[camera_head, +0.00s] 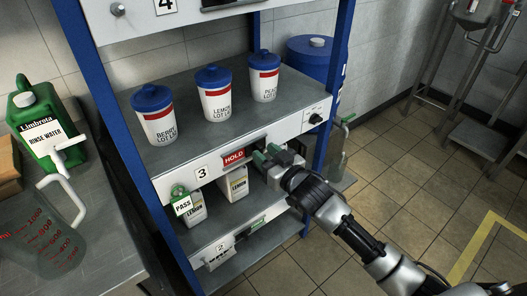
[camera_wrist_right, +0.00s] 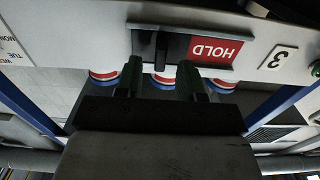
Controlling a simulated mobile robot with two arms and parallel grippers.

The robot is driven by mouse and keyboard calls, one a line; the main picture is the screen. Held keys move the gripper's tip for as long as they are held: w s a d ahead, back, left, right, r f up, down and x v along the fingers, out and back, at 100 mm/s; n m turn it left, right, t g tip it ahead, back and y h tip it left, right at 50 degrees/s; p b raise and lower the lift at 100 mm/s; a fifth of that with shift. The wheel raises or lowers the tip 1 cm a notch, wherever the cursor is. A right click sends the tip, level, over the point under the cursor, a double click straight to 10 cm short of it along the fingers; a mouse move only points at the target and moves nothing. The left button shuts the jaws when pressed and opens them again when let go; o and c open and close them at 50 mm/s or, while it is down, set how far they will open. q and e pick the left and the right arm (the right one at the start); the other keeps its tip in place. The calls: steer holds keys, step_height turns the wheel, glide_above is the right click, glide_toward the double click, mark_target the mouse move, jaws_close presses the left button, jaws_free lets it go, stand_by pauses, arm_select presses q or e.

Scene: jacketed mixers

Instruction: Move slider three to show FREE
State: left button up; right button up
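Slider three is set in the front edge of the middle shelf, beside the number 3 plate (camera_head: 201,173). Its window shows a red HOLD sign (camera_head: 234,158); the wrist view, which is upside down, shows HOLD (camera_wrist_right: 211,50) too. The dark slider knob (camera_wrist_right: 162,47) stands at the other end of the slot from the number plate. My right gripper (camera_head: 266,156) is at the slot, right of the sign. In the wrist view its two fingers (camera_wrist_right: 160,72) are apart, one to each side of the knob; contact cannot be told. My left gripper is not in view.
Lower cartons (camera_head: 233,184) stand underneath. A green rinse water jug (camera_head: 44,125) and clear pitcher (camera_head: 42,238) are on the left counter.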

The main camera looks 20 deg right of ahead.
steer(key=shift+w+a, duration=0.25)
steer(key=shift+w, duration=0.35)
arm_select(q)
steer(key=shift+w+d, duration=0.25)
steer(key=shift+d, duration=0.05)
arm_select(e)
jaws_close()
